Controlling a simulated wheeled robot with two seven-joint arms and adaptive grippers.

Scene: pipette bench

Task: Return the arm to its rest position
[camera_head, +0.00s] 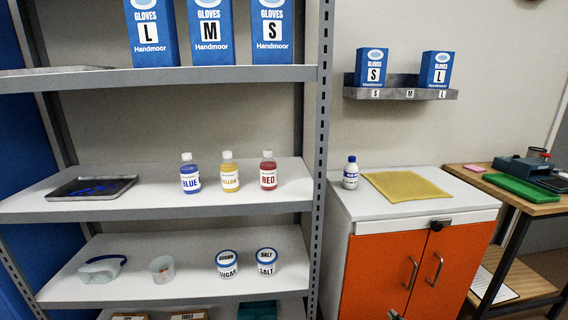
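Neither of my grippers can be made out in the head view. A small dark and pale part (394,315) shows at the bottom edge in front of the orange cabinet (385,265); it is too small and cut off to tell what it is. No arm is seen at the shelves or over the cabinet top.
A grey shelf rack (322,130) holds glove boxes (211,32), blue, yellow and red bottles (229,174), a dark tray (70,196) and tubs (227,264). A wooden table (545,209) stands right.

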